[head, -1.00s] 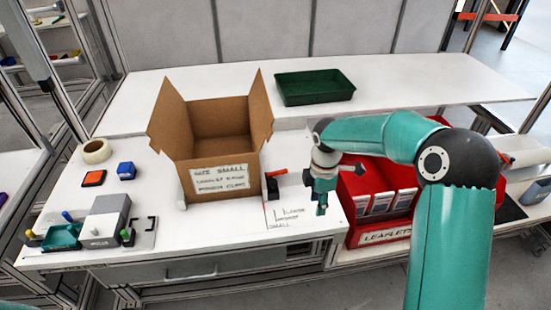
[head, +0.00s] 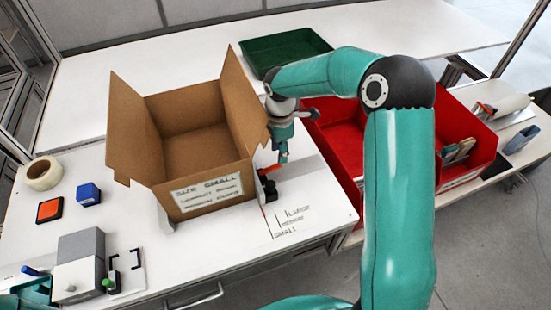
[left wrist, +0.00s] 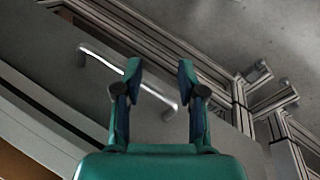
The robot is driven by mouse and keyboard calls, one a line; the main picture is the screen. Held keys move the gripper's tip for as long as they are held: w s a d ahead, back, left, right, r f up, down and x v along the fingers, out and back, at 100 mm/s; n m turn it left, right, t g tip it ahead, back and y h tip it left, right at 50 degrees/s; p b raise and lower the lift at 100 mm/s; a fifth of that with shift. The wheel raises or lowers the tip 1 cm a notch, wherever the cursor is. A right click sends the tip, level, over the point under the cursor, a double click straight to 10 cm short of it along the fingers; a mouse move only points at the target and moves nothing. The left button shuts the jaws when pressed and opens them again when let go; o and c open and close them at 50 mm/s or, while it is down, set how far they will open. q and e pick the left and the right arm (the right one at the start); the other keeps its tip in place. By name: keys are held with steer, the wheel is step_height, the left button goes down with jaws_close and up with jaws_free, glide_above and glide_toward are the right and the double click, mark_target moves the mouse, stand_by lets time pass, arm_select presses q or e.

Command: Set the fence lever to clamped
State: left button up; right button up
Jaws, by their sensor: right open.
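The fence lever (head: 268,171) is a small orange-red handle by a black clamp body (head: 269,191), at the right front corner of the cardboard box in the head view. My right gripper (head: 283,158) points down just above and beside the lever. It is open, and I cannot tell whether it touches the lever. The gripper hides part of the lever's end. My left gripper (left wrist: 160,78) is open and empty in the left wrist view, over the front of the bench with its metal drawer handle (left wrist: 100,60).
The open cardboard box (head: 213,197) stands left of the lever with flaps raised. A red bin (head: 340,140) stands to the right, partly behind my right arm. A printed size guide (head: 295,222) lies in front of the lever. A green tray (head: 283,50) sits behind.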

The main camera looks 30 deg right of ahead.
mark_target(270, 169)
steer(key=shift+f+p, duration=0.35)
steer(key=shift+f, duration=2.55)
steer(key=shift+c, duration=0.4)
jaws_close()
